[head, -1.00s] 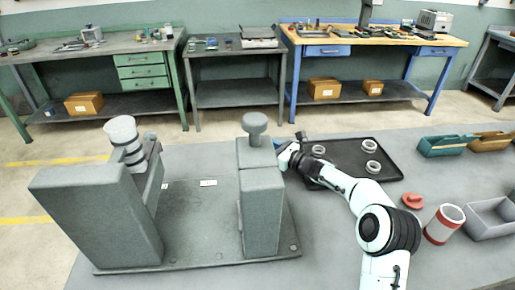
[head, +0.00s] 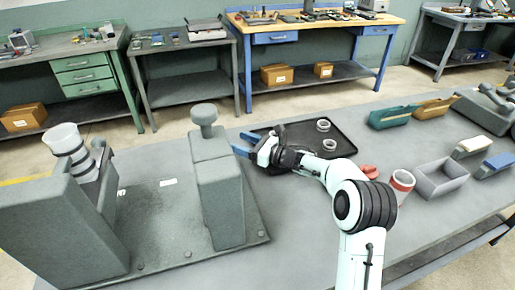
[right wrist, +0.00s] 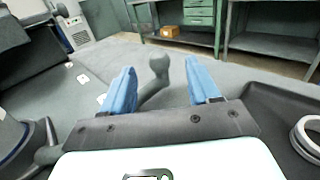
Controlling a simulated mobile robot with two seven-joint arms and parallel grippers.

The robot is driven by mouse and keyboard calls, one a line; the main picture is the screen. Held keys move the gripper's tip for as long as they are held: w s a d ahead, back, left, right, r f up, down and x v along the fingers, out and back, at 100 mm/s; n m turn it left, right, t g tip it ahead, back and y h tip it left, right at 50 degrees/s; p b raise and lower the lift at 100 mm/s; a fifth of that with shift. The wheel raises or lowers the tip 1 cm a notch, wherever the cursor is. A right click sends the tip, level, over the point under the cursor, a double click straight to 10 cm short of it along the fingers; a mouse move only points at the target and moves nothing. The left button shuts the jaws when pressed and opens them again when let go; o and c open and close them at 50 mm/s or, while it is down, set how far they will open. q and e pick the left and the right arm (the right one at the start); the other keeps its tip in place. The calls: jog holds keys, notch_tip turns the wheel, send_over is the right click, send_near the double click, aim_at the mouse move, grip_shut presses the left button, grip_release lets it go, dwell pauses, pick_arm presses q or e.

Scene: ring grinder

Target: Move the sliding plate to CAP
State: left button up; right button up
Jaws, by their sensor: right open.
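The grinder fixture stands on a dark grey base plate (head: 165,225). A tall grey block with a round knob (head: 204,114) rises at its right side; I take this block (head: 218,190) for the sliding plate, though no marking confirms it. Small white labels (head: 167,182) lie on the base, too small to read. My right gripper (head: 245,144) is open and empty, its blue fingers just right of the block's upper part. In the right wrist view the knob (right wrist: 158,64) appears between the open fingers (right wrist: 163,85), beyond their tips. My left gripper is not in view.
A larger grey housing (head: 60,235) with a white-topped spindle (head: 66,141) stands left on the base. Behind my right gripper lies a black tray (head: 345,146) with rings (head: 323,125). A red-banded cup (head: 401,184) and a grey bin (head: 438,180) stand to the right.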

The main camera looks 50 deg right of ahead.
jog(key=v, duration=0.6)
jog(key=shift+s+d, duration=0.1)
jog(key=shift+s, duration=0.05)
jog(key=shift+r, duration=0.1)
